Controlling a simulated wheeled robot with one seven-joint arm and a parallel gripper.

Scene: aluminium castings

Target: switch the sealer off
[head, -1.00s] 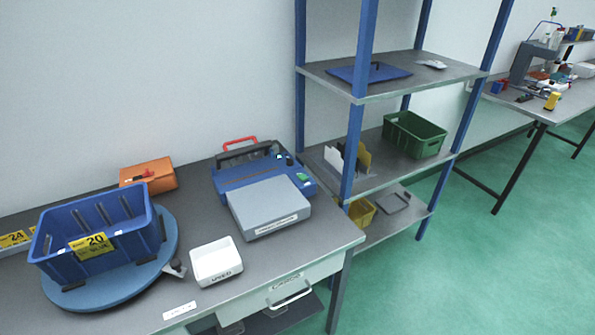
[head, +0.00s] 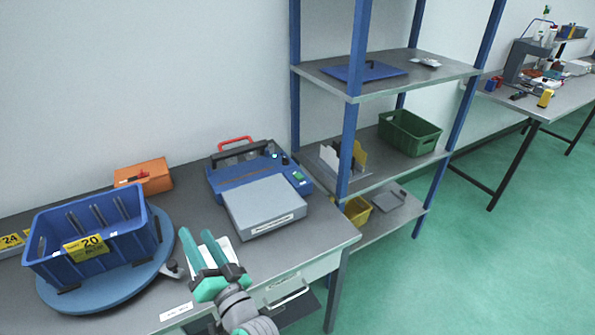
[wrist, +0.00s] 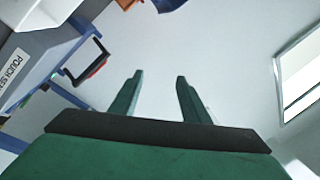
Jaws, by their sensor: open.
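The sealer (head: 258,182) is a blue machine with a grey front plate (head: 264,207), a dark bar, a red handle (head: 235,143) at the back, and a green switch (head: 298,176) at its right front. A small lit spot shows near a dark knob on its top. In the wrist view the sealer (wrist: 40,75) is at the upper left, with part of a "POUCH SEAL" label readable.
A blue crate (head: 60,258) stands on a round turntable (head: 100,297) at left. An orange box (head: 152,181) is behind. A shelf rack (head: 352,150) stands close to the sealer's right.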

